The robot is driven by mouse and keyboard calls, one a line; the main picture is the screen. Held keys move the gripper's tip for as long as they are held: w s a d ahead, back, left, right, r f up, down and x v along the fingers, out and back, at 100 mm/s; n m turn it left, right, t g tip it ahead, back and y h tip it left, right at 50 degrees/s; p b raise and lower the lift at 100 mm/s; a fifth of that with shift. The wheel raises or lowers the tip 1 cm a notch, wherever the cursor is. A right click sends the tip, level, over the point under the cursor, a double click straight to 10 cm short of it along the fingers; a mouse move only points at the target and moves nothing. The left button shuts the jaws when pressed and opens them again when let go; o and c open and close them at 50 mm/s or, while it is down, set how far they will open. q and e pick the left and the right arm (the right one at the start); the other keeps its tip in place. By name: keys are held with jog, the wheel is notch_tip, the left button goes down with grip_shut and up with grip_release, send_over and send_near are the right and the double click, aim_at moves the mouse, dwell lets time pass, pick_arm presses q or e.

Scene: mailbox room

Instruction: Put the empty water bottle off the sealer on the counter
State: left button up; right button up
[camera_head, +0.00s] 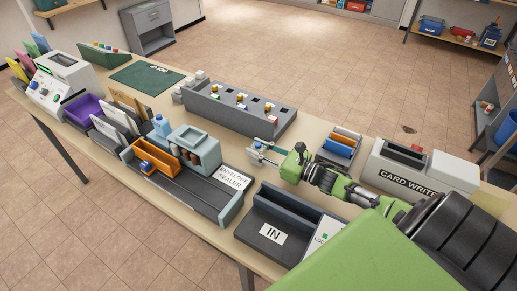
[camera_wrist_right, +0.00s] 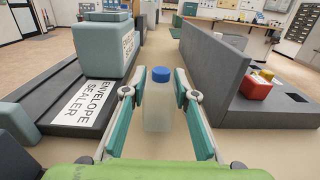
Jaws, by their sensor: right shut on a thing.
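The water bottle (camera_wrist_right: 158,108), pale and translucent with a blue cap, is upright between the teal fingers of my right gripper (camera_wrist_right: 158,112). In the head view my right gripper (camera_head: 258,155) is shut on it, with the cap showing at the fingertips. The bottle is beside the envelope sealer (camera_head: 205,200), apart from it, over the counter (camera_head: 222,149). I cannot tell whether its base touches the counter. The sealer also shows at the left of the right wrist view (camera_wrist_right: 102,45). My left gripper is not in view.
A grey switch-like rack (camera_head: 240,112) stands behind the bottle. The IN tray (camera_head: 270,237) is in front. Another light blue bottle (camera_head: 161,126) stands behind the sealer.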

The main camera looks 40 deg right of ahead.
jog(key=shift+f, duration=0.45)
jog(key=o, duration=0.5)
jog(key=shift+f, duration=0.15)
jog(key=o, duration=0.4)
